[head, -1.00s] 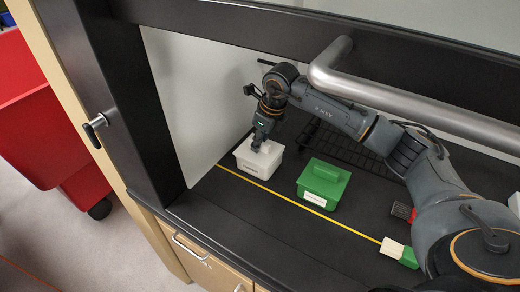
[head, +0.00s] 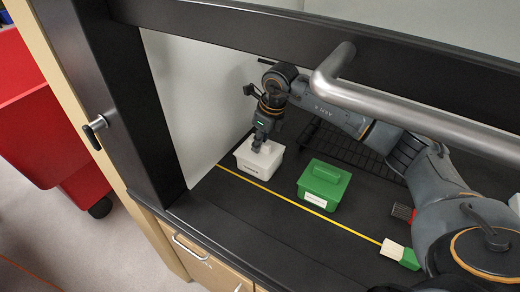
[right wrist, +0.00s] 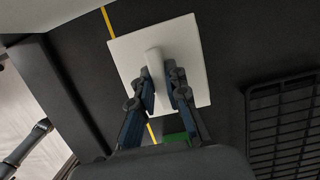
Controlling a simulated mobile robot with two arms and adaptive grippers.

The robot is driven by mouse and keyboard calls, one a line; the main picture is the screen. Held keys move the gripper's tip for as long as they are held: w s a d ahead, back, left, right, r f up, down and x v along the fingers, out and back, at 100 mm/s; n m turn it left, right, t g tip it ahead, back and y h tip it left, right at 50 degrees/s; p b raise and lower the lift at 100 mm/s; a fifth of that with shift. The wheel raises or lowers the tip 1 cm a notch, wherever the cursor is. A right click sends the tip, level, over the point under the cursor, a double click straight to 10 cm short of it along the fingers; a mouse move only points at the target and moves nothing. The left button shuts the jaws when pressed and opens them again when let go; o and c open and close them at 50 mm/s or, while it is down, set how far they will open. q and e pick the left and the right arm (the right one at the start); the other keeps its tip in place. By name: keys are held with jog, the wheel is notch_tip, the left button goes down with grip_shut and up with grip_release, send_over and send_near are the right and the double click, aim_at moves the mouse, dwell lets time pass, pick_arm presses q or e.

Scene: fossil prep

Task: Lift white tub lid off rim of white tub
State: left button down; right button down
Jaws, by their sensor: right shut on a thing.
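The white tub (head: 256,170) stands on the dark work surface at the back left in the head view, with a label on its front. The white tub lid (head: 272,152) lies over its top; whether any gap separates lid and rim is too small to tell. My right gripper (head: 257,145) comes down from above and is shut on the lid's handle. In the right wrist view the square lid (right wrist: 188,35) shows with its ridge handle between the two fingers (right wrist: 163,95). The tub is hidden under the lid there. My left gripper is not in view.
A green lidded tub (head: 322,187) stands right of the white tub. A yellow line (head: 275,193) runs along the surface in front. A black wire rack (head: 340,147) lies behind. A green-handled brush (head: 400,254) and a red item (head: 402,212) lie at the right. A metal bar (head: 430,112) crosses above my arm.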

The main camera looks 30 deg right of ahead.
jog(key=shift+r+p, duration=0.5)
jog(key=shift+r, duration=0.25)
jog(key=shift+w+p+v, duration=0.2)
jog(key=shift+p+v, duration=0.3)
jog(key=shift+v, duration=0.5)
jog(key=shift+r, duration=0.15)
jog(key=shift+w+a+p+v, duration=0.15)
jog(key=shift+p+v, duration=0.35)
jog(key=shift+v, duration=0.3)
jog(key=shift+w+a+p+v, duration=0.1)
jog(key=shift+w+p+v, duration=0.1)
jog(key=shift+p+v, duration=0.5)
jog(key=shift+w+a+p+v, duration=0.15)
jog(key=shift+p+v, duration=0.15)
jog(key=shift+v, duration=0.65)
jog(key=shift+r, duration=0.1)
jog(key=shift+d, duration=0.1)
